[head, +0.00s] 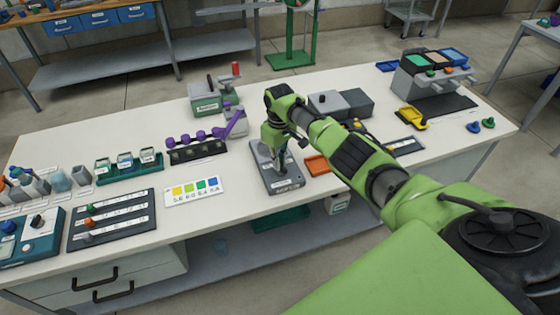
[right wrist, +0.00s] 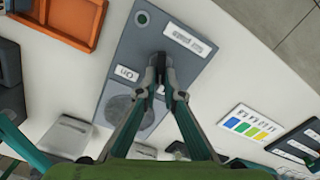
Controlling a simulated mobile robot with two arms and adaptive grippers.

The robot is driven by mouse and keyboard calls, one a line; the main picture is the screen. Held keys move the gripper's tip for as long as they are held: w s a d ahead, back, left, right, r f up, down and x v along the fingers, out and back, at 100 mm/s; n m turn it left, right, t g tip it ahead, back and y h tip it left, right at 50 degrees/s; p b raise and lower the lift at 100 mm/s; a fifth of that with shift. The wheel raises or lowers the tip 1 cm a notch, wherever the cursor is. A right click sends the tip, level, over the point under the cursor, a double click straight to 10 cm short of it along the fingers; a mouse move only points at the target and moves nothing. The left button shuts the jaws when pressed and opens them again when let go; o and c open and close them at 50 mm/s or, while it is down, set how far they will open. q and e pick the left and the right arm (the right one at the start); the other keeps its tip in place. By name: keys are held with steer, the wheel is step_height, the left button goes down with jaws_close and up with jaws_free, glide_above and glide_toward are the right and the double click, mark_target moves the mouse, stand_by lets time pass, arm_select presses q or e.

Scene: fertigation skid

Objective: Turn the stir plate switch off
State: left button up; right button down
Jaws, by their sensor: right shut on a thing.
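The stir plate (head: 265,160) is a grey box near the front middle of the white bench, with its label on the front part. In the right wrist view the stir plate (right wrist: 195,72) shows a round top disc, a white "On" label, a name label and a small round green spot near a corner. My right gripper (head: 281,168) reaches down over it. In the right wrist view the right gripper (right wrist: 159,67) is shut on the dark switch (right wrist: 158,57), which sits beside the "On" label. The fingertips hide most of the switch, so its position is unclear. My left gripper is not in view.
An orange tray (head: 317,165) lies just right of the stir plate. A colour chart card (head: 194,191) lies to its left. A purple-handled rack (head: 197,148) and a grey box (head: 345,104) stand behind. Bare bench top shows between these things.

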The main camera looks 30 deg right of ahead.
steer(key=shift+a+n, duration=0.2)
steer(key=shift+n, duration=1.8)
steer(key=c, duration=2.2)
jaws_free()
steer(key=shift+o, duration=0.2)
steer(key=shift+s, duration=0.1)
steer(key=shift+r, duration=0.1)
step_height(320, 180, up, 12)
